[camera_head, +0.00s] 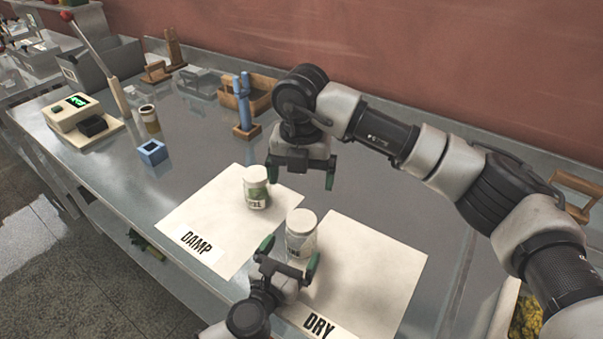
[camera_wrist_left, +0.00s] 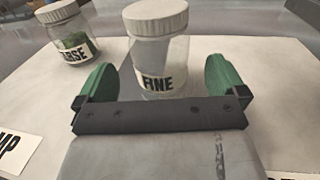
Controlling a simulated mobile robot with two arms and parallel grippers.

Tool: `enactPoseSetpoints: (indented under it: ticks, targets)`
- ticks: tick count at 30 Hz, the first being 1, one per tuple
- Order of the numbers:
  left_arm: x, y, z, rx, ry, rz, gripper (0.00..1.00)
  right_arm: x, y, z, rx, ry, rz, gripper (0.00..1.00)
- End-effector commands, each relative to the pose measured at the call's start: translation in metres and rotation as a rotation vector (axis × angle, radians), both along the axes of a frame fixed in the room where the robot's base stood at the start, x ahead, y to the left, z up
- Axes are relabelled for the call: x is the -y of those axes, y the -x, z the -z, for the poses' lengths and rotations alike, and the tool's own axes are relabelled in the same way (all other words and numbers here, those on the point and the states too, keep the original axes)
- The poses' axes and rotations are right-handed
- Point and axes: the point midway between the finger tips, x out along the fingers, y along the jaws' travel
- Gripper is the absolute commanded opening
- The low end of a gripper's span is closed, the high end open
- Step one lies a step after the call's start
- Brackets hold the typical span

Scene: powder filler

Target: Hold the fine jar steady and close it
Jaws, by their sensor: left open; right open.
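My right gripper (camera_head: 302,178) is open and empty, above and behind the fine jar, near the other jar.
A second white-lidded jar (camera_head: 256,188) with green contents stands on the DAMP sheet (camera_head: 187,222). The DRY sheet (camera_head: 385,268) has free room on the right.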

Motion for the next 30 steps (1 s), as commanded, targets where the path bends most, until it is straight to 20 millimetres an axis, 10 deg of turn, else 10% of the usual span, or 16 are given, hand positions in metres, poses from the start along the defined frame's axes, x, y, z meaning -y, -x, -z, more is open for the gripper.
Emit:
enactPoseSetpoints:
  ticks: [9, 30]
  targets:
    - [-0.020, 0.043, 0.001, 0.000, -0.001, -0.002, 1.00, 0.000, 0.000, 0.008, 0.000, 0.000, 0.000, 0.96]
    - [-0.022, 0.047, 0.000, 0.001, 0.000, -0.001, 1.00, 0.000, 0.000, 0.008, 0.000, 0.000, 0.000, 0.96]
